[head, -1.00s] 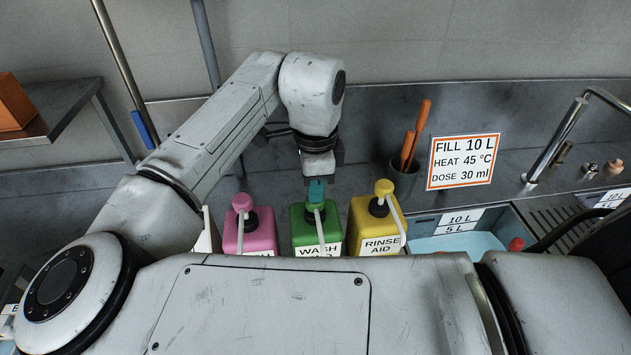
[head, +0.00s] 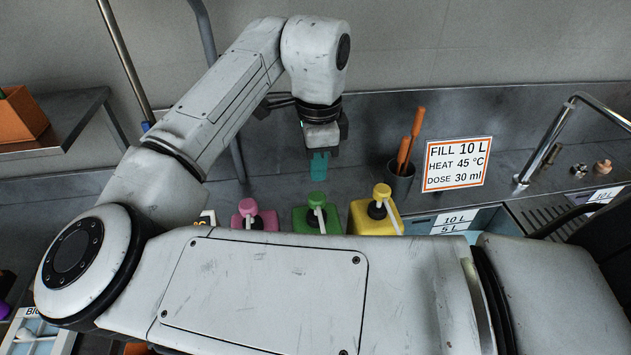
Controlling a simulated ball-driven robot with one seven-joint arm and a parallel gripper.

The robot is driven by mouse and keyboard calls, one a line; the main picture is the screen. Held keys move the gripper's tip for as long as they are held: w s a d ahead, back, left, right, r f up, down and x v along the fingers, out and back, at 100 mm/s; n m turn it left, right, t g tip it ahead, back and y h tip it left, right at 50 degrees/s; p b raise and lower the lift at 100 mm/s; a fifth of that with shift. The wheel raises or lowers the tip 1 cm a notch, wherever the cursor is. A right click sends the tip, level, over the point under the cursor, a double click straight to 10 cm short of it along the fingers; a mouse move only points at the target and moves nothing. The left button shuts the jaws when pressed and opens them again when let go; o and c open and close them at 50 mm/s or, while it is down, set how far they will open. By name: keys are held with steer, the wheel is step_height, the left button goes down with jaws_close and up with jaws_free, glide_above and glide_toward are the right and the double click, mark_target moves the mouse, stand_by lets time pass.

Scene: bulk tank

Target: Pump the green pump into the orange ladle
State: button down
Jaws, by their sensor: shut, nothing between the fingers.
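The green pump (head: 317,199) tops a green bottle (head: 303,220), whose lower part is hidden behind my own arm. Its pale nozzle points toward the camera. My gripper (head: 319,168) is above the pump head, with its teal fingers shut and empty, pointing down. A small gap shows between the fingertips and the pump. I cannot make out the orange ladle for certain. A sliver of something orange (head: 138,349) shows at the bottom left, mostly hidden by my arm. The space below the nozzle is also hidden.
A pink pump bottle (head: 267,218) stands left of the green one and a yellow one (head: 361,217) right. Behind are a dark cup (head: 401,182) with orange-handled tools and a dosing sign (head: 457,163). A tap (head: 545,145) stands at right, an orange box (head: 20,115) on the left shelf.

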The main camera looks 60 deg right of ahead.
step_height(320, 180, up, 7)
steer(key=b, duration=0.1)
steer(key=shift+f, duration=0.15)
